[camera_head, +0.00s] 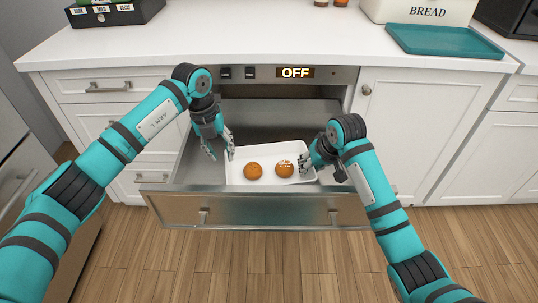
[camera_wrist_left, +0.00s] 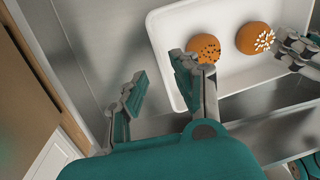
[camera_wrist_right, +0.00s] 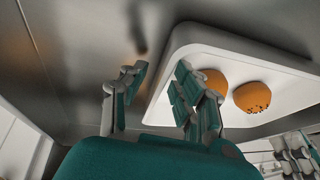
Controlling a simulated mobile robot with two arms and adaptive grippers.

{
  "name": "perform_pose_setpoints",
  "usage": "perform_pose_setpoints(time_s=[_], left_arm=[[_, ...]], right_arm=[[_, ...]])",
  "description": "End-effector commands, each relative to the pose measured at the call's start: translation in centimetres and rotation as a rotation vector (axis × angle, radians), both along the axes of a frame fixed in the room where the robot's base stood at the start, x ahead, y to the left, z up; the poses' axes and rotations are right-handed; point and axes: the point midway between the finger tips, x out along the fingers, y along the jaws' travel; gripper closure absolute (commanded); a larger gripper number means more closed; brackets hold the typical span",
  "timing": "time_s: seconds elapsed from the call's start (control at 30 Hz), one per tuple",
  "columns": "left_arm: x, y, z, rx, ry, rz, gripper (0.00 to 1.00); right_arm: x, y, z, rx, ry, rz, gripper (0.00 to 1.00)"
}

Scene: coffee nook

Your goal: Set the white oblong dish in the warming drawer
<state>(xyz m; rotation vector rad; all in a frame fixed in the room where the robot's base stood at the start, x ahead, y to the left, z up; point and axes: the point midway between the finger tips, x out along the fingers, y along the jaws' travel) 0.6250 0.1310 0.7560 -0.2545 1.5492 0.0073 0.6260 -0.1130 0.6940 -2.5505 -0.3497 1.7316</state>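The white oblong dish (camera_head: 268,152) is inside the open warming drawer (camera_head: 255,208), toward its front, and appears to rest on the drawer floor. Two round brown buns (camera_head: 253,171) (camera_head: 285,169) lie in it, one with white bits on top. My left gripper (camera_head: 220,153) is at the dish's left end, fingers apart; the left wrist view shows one finger over the rim and one outside. My right gripper (camera_head: 318,165) is at the right end; the right wrist view shows its fingers apart beside the dish's rim (camera_wrist_right: 215,40). Whether either touches the dish is unclear.
The counter (camera_head: 255,40) runs above the drawer, with a panel reading OFF (camera_head: 295,73) under its edge. A bread box (camera_head: 425,12) and a teal tray (camera_head: 445,41) stand at the right. White cabinets flank the drawer. The wooden floor in front is clear.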

Motion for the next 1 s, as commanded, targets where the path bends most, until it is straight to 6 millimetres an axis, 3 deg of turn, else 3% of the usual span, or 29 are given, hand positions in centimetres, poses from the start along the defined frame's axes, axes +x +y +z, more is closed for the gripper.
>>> perform_pose_setpoints(time_s=[0.2,0.47,0.57,1.0], left_arm=[[-0.1,0.8,4.3,0.001,-0.002,0.001,0.71],[-0.2,1.1,6.3,0.002,0.002,0.001,0.71],[-0.2,1.1,6.4,0.002,0.002,0.001,0.71],[-0.2,1.1,6.4,0.002,0.001,0.001,0.71]], right_arm=[[0.0,0.0,0.0,0.000,0.000,0.000,0.71],[-0.1,0.0,0.4,0.001,-0.002,0.000,0.71],[-0.4,-0.2,1.4,0.001,-0.003,0.001,0.71],[-3.5,-2.1,9.3,0.001,-0.003,0.001,0.71]])
